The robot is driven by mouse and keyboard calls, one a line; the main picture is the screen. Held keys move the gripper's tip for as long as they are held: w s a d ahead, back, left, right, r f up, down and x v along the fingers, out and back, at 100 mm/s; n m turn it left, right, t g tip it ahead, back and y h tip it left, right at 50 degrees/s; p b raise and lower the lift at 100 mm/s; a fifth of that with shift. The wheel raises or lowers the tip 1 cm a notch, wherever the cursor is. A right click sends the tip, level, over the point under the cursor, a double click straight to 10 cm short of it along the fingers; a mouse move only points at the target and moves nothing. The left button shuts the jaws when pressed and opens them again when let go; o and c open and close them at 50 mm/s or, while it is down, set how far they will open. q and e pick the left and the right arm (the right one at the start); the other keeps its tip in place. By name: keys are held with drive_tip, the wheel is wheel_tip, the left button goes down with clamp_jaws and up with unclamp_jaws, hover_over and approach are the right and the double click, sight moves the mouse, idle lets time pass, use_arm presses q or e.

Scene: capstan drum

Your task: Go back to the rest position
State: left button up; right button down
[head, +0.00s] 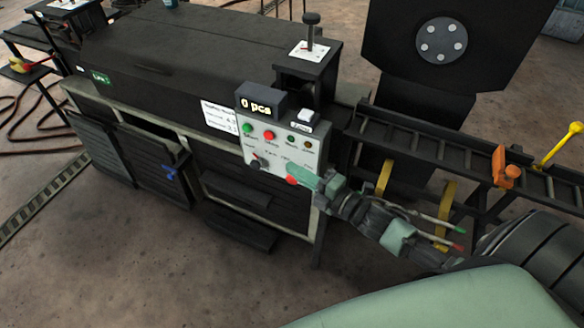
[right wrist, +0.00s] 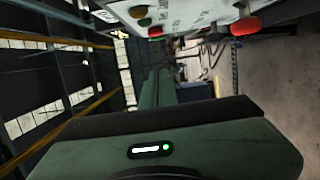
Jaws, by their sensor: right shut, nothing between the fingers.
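My right gripper (head: 306,178) is shut and empty in the head view, its tip close to the lower right of the control panel (head: 296,147), in front of a red knob (head: 291,181). I cannot tell whether it touches the panel. In the right wrist view the shut fingers (right wrist: 158,88) point away from the camera, and the panel's underside with a red button (right wrist: 246,25) shows above them. My left gripper is in neither view.
The dark machine cabinet (head: 190,60) fills the middle left of the head view. A ladder-like rail (head: 440,142) with an orange clamp (head: 505,168) runs to the right. A black stand with a round plate (head: 441,42) rises behind it. Floor in front is clear.

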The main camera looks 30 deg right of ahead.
idle(0.7)
drive_tip(key=s+d+f+m+g+h, duration=0.2)
drive_tip(key=s+f+m, duration=0.15)
drive_tip(key=f, duration=0.65)
drive_tip(key=s+d+f+m+g+h, duration=0.2)
drive_tip(key=s+f+m, duration=0.15)
drive_tip(key=f, duration=0.65)
drive_tip(key=s+d+f+m+g+h, duration=0.2)
drive_tip(key=s+f+m, duration=0.15)
drive_tip(key=f, duration=0.65)
drive_tip(key=s+a+f+m+g, duration=0.2)
drive_tip(key=s+f, duration=0.4)
drive_tip(key=s, duration=0.4)
drive_tip(key=s+a+f+m+g+h, duration=0.1)
drive_tip(key=s+f+m+g, duration=0.3)
drive_tip(key=s, duration=0.7)
drive_tip(key=s+a+f+m+g, duration=0.3)
drive_tip(key=s+f+m, duration=0.1)
drive_tip(key=s+f, duration=0.4)
drive_tip(key=shift+s+a+f, duration=0.2)
drive_tip(key=shift+s+a, duration=0.1)
drive_tip(key=shift+s, duration=0.85)
